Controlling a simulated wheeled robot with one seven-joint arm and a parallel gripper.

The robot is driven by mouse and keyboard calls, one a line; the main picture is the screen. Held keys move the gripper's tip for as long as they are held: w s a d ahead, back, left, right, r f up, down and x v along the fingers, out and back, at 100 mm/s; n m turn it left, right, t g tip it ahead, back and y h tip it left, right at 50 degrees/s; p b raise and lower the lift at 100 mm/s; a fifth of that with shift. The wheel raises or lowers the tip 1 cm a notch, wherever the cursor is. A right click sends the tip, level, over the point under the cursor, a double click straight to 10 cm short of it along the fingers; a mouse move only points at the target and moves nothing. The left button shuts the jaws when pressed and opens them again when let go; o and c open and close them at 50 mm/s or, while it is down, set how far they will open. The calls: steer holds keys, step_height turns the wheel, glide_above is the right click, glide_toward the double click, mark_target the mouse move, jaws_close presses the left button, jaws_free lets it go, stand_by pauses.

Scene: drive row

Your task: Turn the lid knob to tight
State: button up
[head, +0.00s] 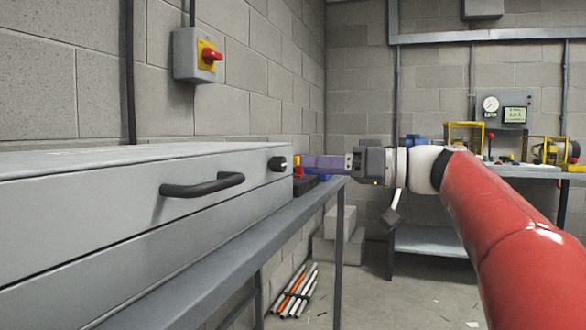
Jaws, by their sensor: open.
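A large grey metal box (110,235) with a lid fills the left side of the head view. A black bar handle (203,186) is on its front face. A small black lid knob (277,163) with a pale mark sits near the right end of the lid's front. My gripper (304,163), with purple fingers, reaches in from the right and is open. Its tips end just right of the knob in the picture, with a small gap. I cannot tell the depth between them. The finger gap is hard to see from this side.
The box stands on a grey bench (225,270); small red, black and blue items lie past its right end. A red switch (209,55) is on the wall. A second table (540,170) with equipment stands at the back right. Rods (293,292) lie on the floor.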

mark_target(284, 164)
steer(key=x, duration=0.6)
steer(key=c, duration=1)
